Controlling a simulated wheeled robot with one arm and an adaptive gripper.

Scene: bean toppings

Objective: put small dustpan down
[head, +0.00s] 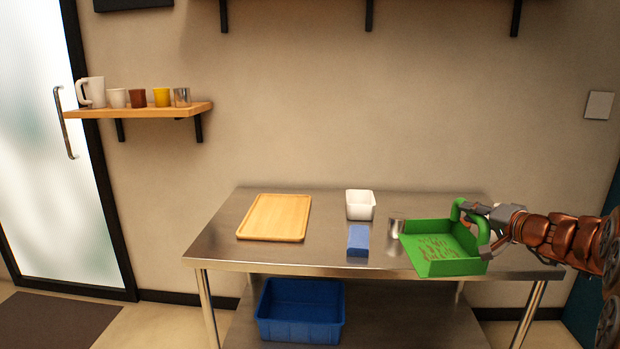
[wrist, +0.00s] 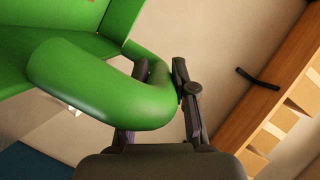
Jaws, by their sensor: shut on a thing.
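The small dustpan (head: 436,252) is green, with brown bits, likely beans, spread over its pan. It is at the right part of the steel table (head: 330,258); I cannot tell whether it touches the top. My gripper (head: 478,212) is shut on the dustpan's looped handle, at the pan's right side. In the wrist view the green handle (wrist: 105,85) runs between the fingers of my gripper (wrist: 160,95), and part of the pan shows at the upper left.
A blue sponge-like block (head: 358,240), a metal cup (head: 396,228) and a white container (head: 360,204) stand left of the dustpan. A wooden tray (head: 304,220) lies further left. A blue bin (head: 300,330) is on the lower shelf. Bare steel lies between tray and block.

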